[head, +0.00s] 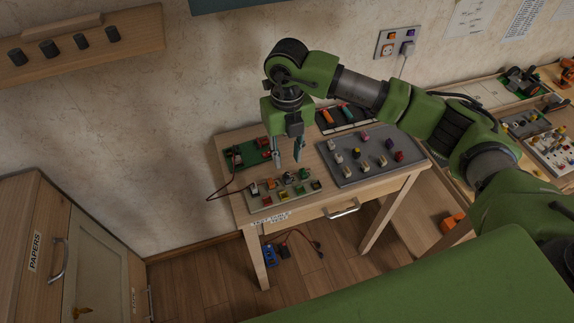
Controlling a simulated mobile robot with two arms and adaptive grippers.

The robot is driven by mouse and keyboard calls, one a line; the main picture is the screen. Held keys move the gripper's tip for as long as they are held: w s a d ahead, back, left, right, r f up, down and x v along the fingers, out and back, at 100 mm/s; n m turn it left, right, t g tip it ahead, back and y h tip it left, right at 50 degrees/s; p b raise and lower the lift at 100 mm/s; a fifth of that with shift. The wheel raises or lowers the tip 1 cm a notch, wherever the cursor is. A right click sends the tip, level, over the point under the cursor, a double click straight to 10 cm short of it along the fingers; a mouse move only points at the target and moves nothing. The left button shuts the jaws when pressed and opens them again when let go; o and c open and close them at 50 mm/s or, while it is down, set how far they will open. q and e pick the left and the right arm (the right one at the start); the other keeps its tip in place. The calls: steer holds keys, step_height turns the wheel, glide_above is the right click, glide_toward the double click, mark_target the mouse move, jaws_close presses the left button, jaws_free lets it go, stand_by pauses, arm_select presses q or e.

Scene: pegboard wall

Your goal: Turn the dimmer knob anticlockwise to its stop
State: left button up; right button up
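A light control panel (262,201) with several small coloured controls lies near the front left of a wooden table. A small grey and dark knob-like part (289,178) stands in its back row. I cannot tell for sure whether it is the dimmer knob, or how it is turned. My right gripper (288,160) points down above the panel's back edge, with its two dark fingers apart and nothing seen between them. Whether a finger touches any control is too small to tell. My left gripper is out of view.
A grey board (348,178) with several coloured knobs lies right of the panel. A green circuit board (238,162) lies behind left, with a cable looping off the table (240,209). A dark tray (331,127) lies at the back. A cabinet (93,255) stands left.

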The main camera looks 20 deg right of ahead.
mark_target(287, 174)
step_height(287, 174, down, 6)
steer(key=shift+r+p, duration=0.1)
steer(key=shift+p, duration=0.3)
jaws_close()
